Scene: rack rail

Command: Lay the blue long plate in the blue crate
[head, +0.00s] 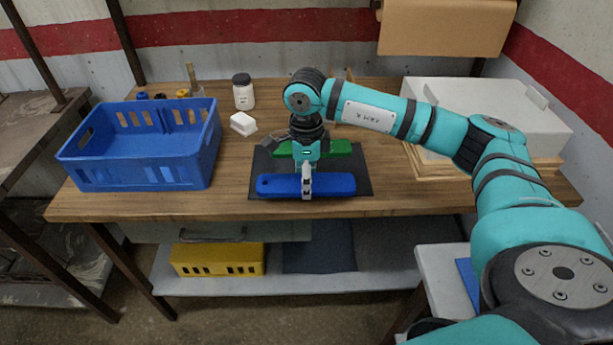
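The blue long plate (335,185) lies lengthwise left to right at the front edge of a dark mat on the bench. My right gripper (306,186) points down over its middle, with one finger in front of the plate's near side. The other finger is hidden, so I cannot tell whether it grips the plate or stands open around it. The blue crate (140,175) stands on the left of the bench, with slotted walls and an open top. My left gripper is out of view.
A green plate (336,147) lies behind the blue plate on the dark mat (363,175). A white block (243,123) and a white jar (243,95) stand between crate and mat. A large pale box (500,110) occupies the bench's right side. A yellow crate (218,259) sits on the shelf below.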

